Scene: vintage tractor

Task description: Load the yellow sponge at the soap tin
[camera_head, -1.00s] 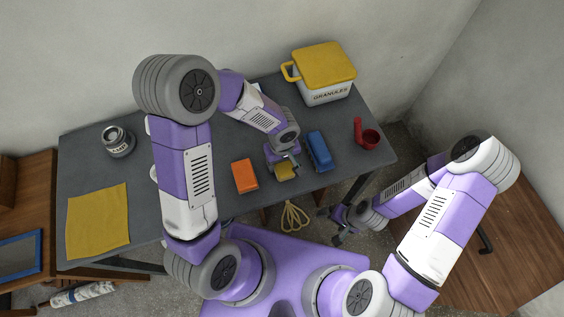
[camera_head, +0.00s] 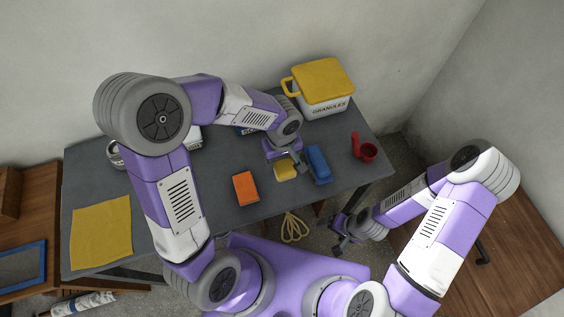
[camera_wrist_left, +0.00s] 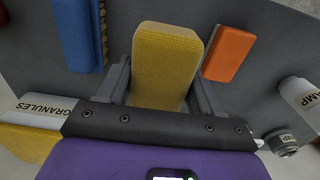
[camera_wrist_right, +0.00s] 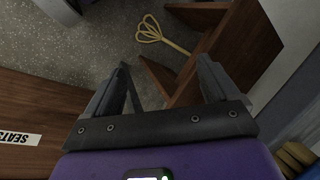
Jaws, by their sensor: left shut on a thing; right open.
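The yellow sponge (camera_head: 285,171) is over the right part of the grey table, between the orange block and the blue brush. My left gripper (camera_head: 285,158) is shut on it. In the left wrist view the sponge (camera_wrist_left: 165,62) sits between both fingers. I cannot tell its exact height above the table. My right gripper (camera_head: 343,232) is open and empty, off the table's front right edge; it also shows in the right wrist view (camera_wrist_right: 165,85). I cannot make out a soap tin for sure; my left arm hides part of the table.
Close to the sponge are an orange block (camera_head: 245,188) and a blue brush (camera_head: 319,165). A red scoop (camera_head: 365,149) and the granules box (camera_head: 323,88) stand to the right. A yellow cloth (camera_head: 102,233) lies at left. The table's (camera_head: 222,205) front middle is bare.

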